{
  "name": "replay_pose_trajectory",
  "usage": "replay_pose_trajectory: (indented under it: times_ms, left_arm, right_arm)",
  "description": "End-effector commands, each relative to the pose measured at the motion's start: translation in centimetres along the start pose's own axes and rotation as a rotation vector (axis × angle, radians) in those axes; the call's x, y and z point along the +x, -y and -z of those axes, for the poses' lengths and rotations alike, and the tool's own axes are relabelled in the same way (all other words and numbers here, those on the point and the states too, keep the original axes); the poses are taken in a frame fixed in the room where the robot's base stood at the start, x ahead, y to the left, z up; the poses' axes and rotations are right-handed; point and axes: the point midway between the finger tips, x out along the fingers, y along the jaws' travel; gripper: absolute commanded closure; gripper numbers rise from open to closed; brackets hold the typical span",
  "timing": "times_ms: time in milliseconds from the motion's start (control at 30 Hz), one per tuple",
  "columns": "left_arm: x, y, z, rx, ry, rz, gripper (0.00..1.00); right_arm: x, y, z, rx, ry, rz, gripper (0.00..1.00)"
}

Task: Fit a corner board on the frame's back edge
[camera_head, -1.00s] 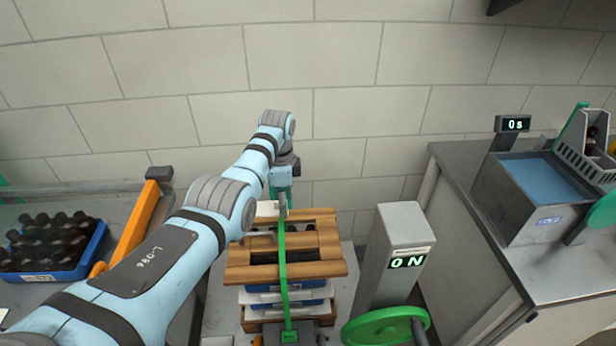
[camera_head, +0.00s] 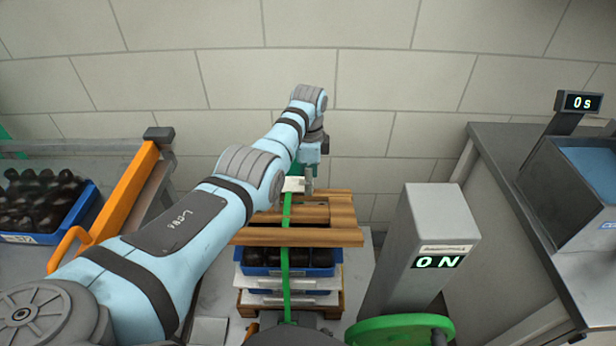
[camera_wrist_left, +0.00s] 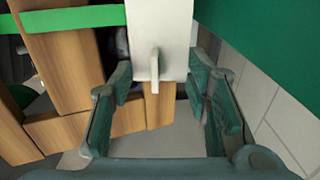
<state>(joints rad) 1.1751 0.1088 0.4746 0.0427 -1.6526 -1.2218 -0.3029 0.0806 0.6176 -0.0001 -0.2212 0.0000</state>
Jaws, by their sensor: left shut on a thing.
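A wooden frame (camera_head: 335,212) of slats lies on top of a stack of blue crates (camera_head: 318,270) holding dark bottles. A green strap (camera_head: 286,250) runs over the frame and down the front. A white corner board (camera_head: 293,184) is at the frame's back edge, by the strap. My left gripper (camera_head: 309,182) is shut on the board there. In the left wrist view the gripper's fingers (camera_wrist_left: 158,75) stand either side of the tab on the white board (camera_wrist_left: 158,22), beside the wooden slats (camera_wrist_left: 58,65). Whether the board sits fully on the edge is unclear. My right gripper is not seen.
A grey post (camera_head: 415,230) with an "ON" display and a green wheel (camera_head: 400,330) stand right of the stack. A bench with a water tank (camera_head: 575,190) is farther right. A blue bottle crate (camera_head: 75,220) and an orange bar (camera_head: 120,205) are left. A tiled wall is behind.

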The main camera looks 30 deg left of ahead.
Motion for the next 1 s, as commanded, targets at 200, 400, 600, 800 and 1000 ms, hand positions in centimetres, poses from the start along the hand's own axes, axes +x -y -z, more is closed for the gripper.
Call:
replay_pose_trajectory:
  times_ms: [200, 400, 600, 800, 1000]
  left_arm:
    - [-0.2, 0.0, -0.2, -0.002, 0.0, -0.001, 0.81]
    - [-0.2, 0.0, -0.2, -0.002, 0.0, -0.001, 0.81]
    - [0.2, 0.0, -0.2, -0.002, 0.0, 0.0, 0.81]
    - [0.6, 0.0, -0.1, -0.002, 0.0, 0.0, 0.81]
    - [1.0, 0.0, -0.1, -0.002, 0.0, 0.0, 0.81]
  right_arm:
    - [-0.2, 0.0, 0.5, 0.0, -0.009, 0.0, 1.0]
    - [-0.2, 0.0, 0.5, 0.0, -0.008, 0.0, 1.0]
    - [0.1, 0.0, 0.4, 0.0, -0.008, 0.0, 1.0]
    - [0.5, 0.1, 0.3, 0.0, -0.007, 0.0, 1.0]
    - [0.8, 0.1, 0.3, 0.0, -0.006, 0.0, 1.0]
